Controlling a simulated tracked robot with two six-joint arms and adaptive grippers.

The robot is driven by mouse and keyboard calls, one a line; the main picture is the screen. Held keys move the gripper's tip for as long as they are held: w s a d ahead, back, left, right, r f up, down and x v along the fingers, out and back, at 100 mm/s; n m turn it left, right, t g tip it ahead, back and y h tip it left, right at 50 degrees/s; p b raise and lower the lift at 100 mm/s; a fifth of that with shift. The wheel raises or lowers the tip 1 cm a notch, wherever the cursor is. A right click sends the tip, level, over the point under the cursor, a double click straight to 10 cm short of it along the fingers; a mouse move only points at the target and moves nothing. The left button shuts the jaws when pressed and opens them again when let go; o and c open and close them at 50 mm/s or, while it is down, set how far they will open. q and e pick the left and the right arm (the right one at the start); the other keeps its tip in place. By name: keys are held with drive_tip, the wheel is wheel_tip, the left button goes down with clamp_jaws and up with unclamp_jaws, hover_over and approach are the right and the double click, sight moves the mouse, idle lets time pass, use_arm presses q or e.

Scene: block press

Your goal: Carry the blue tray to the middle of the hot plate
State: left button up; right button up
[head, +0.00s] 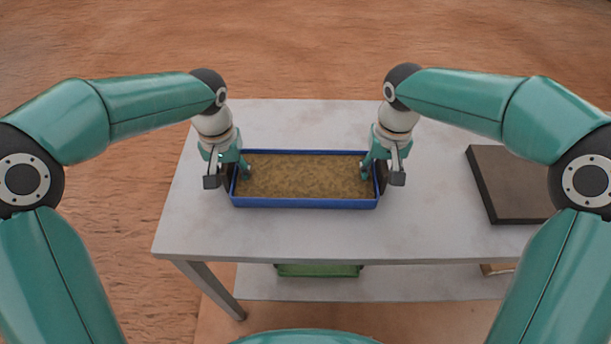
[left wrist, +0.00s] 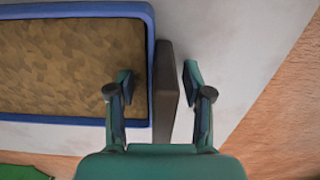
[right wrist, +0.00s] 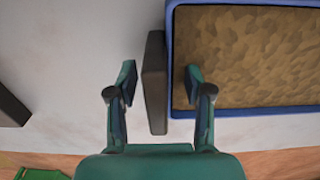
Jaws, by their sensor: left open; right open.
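The blue tray (head: 305,203), filled with brown granular material, lies on the grey table, left of the hot plate (head: 505,185), a dark flat slab. A dark upright handle (left wrist: 165,90) is at one tray end and another handle (right wrist: 155,85) at the opposite end. My left gripper (head: 230,177) is open, its fingers either side of the handle at the tray's left end. My right gripper (head: 381,176) is open, its fingers either side of the right-end handle. In both wrist views a gap shows between outer finger and handle. One finger of each gripper is over the tray's inside.
The table (head: 270,238) is bare between the tray and the hot plate, and also behind and in front of the tray. A green object (head: 318,270) and a brown object (head: 495,269) are on the lower shelf, partly hidden.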

use_arm(q)
clamp_jaws()
use_arm(e)
clamp_jaws()
